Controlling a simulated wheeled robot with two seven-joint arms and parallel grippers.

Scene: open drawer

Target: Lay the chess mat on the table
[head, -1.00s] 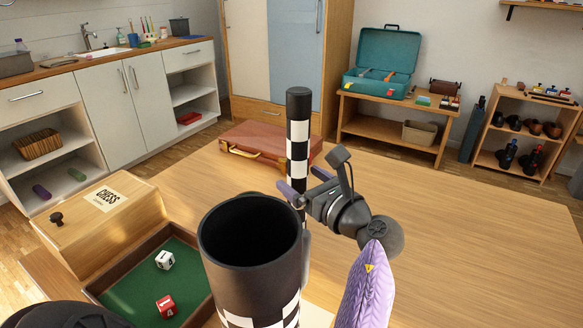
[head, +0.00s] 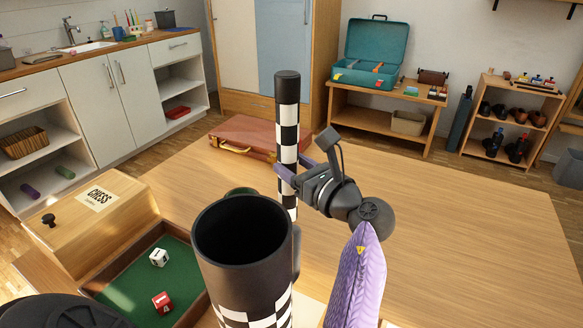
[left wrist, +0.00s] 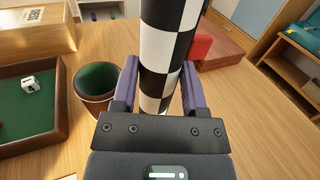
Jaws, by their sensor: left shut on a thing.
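The chess mat (head: 287,120) is rolled up, black-and-white checkered with a black top end, and stands upright in the head view. My left gripper (head: 296,173) is shut on the roll from its right side. In the left wrist view the roll (left wrist: 167,50) passes between the two purple fingers of the gripper (left wrist: 160,88). The roll's lower end is hidden in the head view. The wooden table (head: 450,235) has a wide bare top behind and right of the roll. My right gripper is not in view.
A large open black tube (head: 242,265) with a checkered band stands in front. A green-lined tray (head: 130,280) with two dice, a chess box (head: 95,215) and a green-lined cup (left wrist: 95,85) are to the left. A red-brown case (head: 240,140) lies at the back.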

